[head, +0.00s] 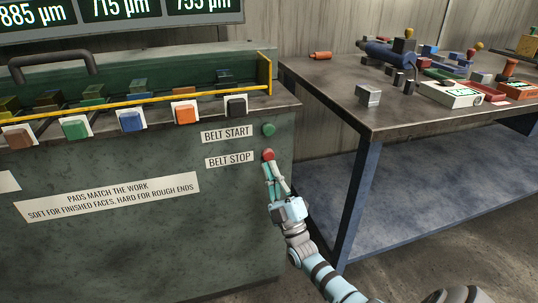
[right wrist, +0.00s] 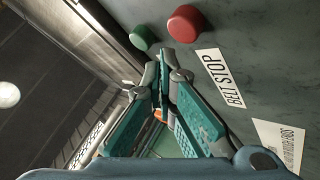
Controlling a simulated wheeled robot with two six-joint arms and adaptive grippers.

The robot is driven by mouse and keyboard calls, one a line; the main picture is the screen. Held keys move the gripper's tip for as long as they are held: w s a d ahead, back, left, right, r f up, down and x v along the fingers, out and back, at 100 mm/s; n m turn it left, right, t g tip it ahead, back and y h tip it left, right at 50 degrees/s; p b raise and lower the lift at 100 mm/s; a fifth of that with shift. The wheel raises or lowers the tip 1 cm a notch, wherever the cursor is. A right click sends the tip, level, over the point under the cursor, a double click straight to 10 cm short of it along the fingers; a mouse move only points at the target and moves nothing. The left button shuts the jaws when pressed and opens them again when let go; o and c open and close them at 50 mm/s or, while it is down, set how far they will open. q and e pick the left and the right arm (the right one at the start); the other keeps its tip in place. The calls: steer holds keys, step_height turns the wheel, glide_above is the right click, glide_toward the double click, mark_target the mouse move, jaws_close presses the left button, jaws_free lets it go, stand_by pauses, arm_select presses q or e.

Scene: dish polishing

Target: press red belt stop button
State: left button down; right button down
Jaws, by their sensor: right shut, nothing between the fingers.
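The red belt stop button (head: 268,155) sits on the front of the green machine, right of the "BELT STOP" label (head: 230,159). My right gripper (head: 271,166) is shut and empty, its tips just below the button in the head view. In the right wrist view the red button (right wrist: 185,23) shows just beyond the closed fingertips (right wrist: 163,54). I cannot tell whether the tips touch it. The green belt start button (head: 269,129) is above the red one; it also shows in the right wrist view (right wrist: 142,38). My left gripper is not in view.
The machine (head: 120,235) carries several coloured pads along its top edge, with a yellow rail (head: 150,100) above them. A workbench (head: 385,115) at the right holds a grey block (head: 368,95), tools and boxes. Its blue leg (head: 358,205) stands right of my arm.

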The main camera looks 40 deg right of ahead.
steer(key=s+p, duration=0.1)
steer(key=s, duration=0.1)
steer(key=s+a+p, duration=0.1)
steer(key=shift+s+a+r, duration=0.1)
steer(key=shift+s+a, duration=0.05)
steer(key=shift+s, duration=0.25)
